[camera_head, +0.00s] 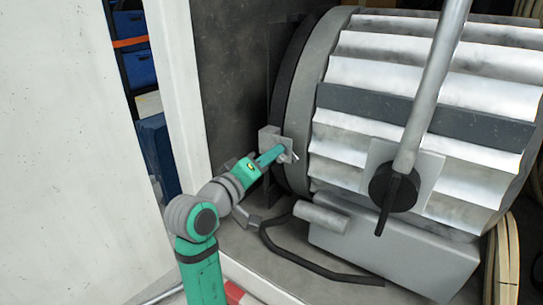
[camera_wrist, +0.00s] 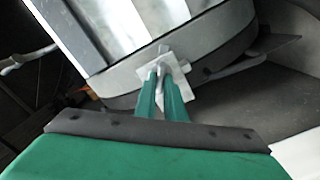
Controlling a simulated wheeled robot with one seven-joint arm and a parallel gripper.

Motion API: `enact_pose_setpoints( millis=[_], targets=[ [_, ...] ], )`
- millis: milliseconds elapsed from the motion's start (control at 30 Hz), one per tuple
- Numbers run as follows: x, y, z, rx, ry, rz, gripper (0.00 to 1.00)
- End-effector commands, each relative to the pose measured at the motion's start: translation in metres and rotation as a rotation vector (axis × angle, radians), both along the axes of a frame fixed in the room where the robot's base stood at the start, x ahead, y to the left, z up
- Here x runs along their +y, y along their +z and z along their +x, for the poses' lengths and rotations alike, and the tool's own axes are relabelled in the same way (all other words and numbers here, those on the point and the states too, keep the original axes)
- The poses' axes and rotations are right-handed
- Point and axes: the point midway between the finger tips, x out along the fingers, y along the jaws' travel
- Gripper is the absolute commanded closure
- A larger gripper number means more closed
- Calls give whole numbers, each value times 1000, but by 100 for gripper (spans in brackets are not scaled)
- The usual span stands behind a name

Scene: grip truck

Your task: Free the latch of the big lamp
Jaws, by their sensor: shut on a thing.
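The big lamp (camera_head: 370,130) is a large ribbed silver drum with a grey rim, lying on its side in the truck; its rim and ribs also show in the wrist view (camera_wrist: 110,30). The latch (camera_head: 288,156) is a small light metal plate with a pin on the lamp's rim, and it shows in the wrist view (camera_wrist: 172,52). My gripper (camera_head: 281,151) reaches the latch from the left. In the wrist view its two green fingers (camera_wrist: 162,78) are shut on the latch, with their tips at the plate's middle. The fingertips partly hide the latch.
A metal pole with a dark knob (camera_head: 391,188) crosses the lamp's front. A black cable (camera_head: 305,262) lies on the truck floor below. A white door post (camera_head: 178,85) and wall stand left of my arm. Blue bins (camera_head: 140,66) are on shelving behind. Coiled hose (camera_head: 505,262) lies at right.

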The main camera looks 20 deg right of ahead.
Motion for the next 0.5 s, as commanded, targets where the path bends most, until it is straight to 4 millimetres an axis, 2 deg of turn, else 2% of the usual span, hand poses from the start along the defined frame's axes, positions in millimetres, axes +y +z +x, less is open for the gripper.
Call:
enact_pose_setpoints(
  millis=[500],
  targets=[
    [-1, -2, 0, 355, -3, -276, 100]
  ],
)
